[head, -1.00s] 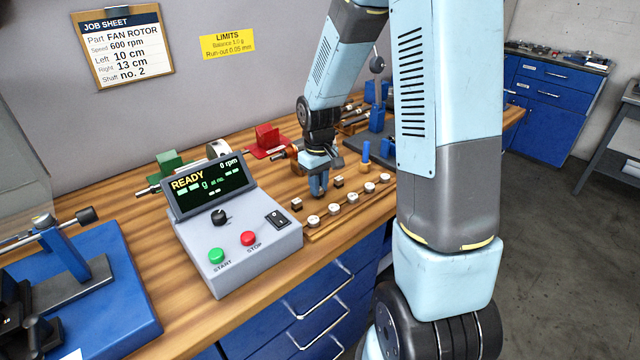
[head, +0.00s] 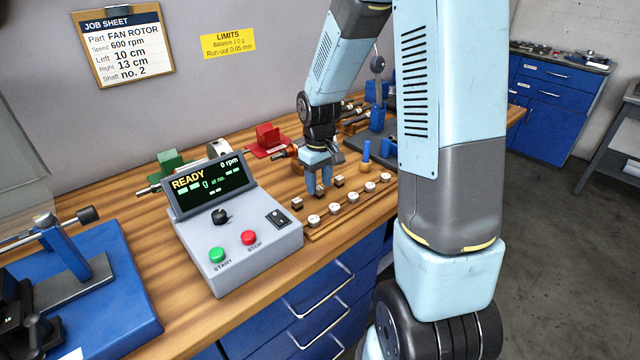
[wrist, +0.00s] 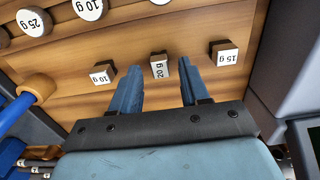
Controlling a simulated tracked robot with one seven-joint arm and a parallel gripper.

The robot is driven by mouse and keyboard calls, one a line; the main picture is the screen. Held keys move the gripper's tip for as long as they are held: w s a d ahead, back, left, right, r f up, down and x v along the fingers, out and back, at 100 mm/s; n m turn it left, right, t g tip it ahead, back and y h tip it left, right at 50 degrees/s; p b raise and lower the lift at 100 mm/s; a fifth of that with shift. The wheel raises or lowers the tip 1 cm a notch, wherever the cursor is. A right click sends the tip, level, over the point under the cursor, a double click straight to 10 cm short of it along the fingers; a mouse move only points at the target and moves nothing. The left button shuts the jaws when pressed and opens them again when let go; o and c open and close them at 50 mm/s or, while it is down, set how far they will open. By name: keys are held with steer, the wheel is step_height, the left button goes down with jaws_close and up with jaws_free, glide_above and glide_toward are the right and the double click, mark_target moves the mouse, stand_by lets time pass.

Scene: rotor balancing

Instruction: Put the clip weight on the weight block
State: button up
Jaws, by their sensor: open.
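Three small square clip weights show in the wrist view: one marked 10 g (wrist: 103,74), one that seems to read 20 g (wrist: 159,66) and one marked 15 g (wrist: 224,53). My gripper (head: 320,191) is open and empty, pointing down at this row. In the wrist view its blue fingers (wrist: 158,75) lie either side of the middle weight in the picture; I cannot tell whether they touch it. A low wooden strip (head: 328,230), apparently the weight block, runs beside the clip weights and carries several round white-topped weights (head: 333,208).
The grey balancer console (head: 245,235) stands left of the weights. A blue peg on a wooden base (head: 365,165) is close to my gripper on the right. A red stand (head: 268,142) and a green stand (head: 170,163) are behind. The bench front edge is near the strip.

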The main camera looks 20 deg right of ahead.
mark_target(319, 188)
step_height(319, 188, up, 11)
steer(key=s+r+m+t, duration=0.1)
steer(key=s+r+t, duration=0.1)
steer(key=s+r, duration=0.2)
steer(key=s+d+r+m+t, duration=0.1)
steer(key=s+r, duration=0.4)
steer(key=s, duration=0.6)
steer(key=s+r+m+t, duration=0.2)
steer(key=s+r, duration=0.3)
steer(key=s, duration=0.2)
steer(key=shift+s+d+m+t, duration=0.15)
steer(key=shift+s+m+t, duration=0.15)
